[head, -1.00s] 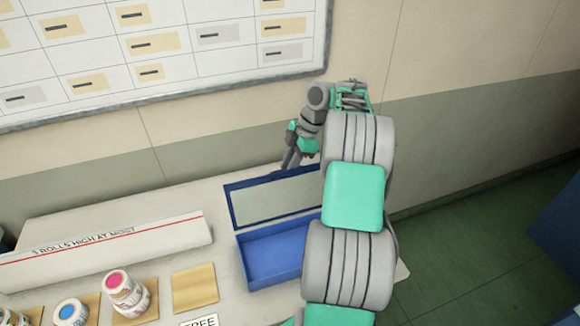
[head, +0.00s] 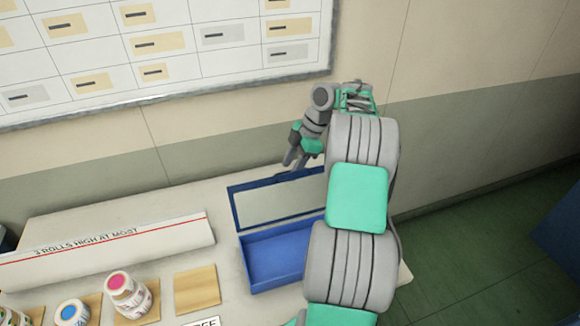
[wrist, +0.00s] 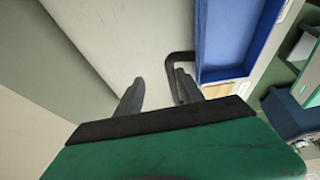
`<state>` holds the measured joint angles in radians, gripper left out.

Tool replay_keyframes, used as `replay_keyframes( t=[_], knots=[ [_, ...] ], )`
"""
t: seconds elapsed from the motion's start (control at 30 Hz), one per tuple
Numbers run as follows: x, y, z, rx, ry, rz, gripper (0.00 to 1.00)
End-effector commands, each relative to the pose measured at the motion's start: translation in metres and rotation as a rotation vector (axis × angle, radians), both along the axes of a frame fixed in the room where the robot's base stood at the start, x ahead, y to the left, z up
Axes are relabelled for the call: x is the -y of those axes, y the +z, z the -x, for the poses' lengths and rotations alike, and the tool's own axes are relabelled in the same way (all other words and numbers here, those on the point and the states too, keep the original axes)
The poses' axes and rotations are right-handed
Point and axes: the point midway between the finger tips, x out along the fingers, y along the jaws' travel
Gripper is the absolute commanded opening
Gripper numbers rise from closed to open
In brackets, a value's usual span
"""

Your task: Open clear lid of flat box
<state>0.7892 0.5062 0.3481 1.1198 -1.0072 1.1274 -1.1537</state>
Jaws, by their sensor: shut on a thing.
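The flat blue box (head: 246,268) sits on the table, left of my arm in the head view. Its lid, a clear panel in a blue frame (head: 233,212), is raised along the far side and stands tilted up, so the blue inside shows. My gripper (head: 292,162) is at the lid's top edge. In the wrist view its two fingers (wrist: 158,95) are beside a dark bent handle (wrist: 180,57) next to a blue edge (wrist: 204,45). It is shut on the handle, though the exact contact is hard to see. My arm hides the box's right end.
A long white sign strip (head: 110,243) lies left of the box. Jars (head: 125,292) on wooden squares and an empty wooden square (head: 196,289) are in front. The wall with a chart board (head: 160,60) rises close behind the table.

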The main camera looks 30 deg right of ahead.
Motion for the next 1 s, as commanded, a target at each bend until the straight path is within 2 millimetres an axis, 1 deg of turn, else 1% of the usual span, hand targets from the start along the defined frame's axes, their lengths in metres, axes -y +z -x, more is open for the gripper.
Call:
replay_keyframes(
  t=[0.03,0.13,0.2,0.3,0.4,0.8,0.87,0.9,0.97,1.0],
  knots=[
    [0.006,0.015,-0.002,0.014,-0.003,0.011,0.32],
    [0.014,0.039,0.001,0.017,-0.001,0.014,0.32],
    [0.019,0.052,0.004,0.015,-0.003,0.014,0.32],
    [0.023,0.067,0.007,0.013,0.001,0.011,0.32],
    [0.025,0.072,0.01,0.011,0.002,0.009,0.32],
    [0.023,0.071,0.01,0.006,0.0,0.007,0.32],
    [0.015,0.077,0.007,0.002,-0.019,0.009,0.32],
    [0.003,0.085,0.003,-0.004,-0.046,0.01,0.32],
    [-0.023,0.1,-0.004,-0.019,-0.113,0.012,0.32],
    [-0.047,0.113,-0.008,-0.03,-0.175,0.014,0.32]
  ],
)
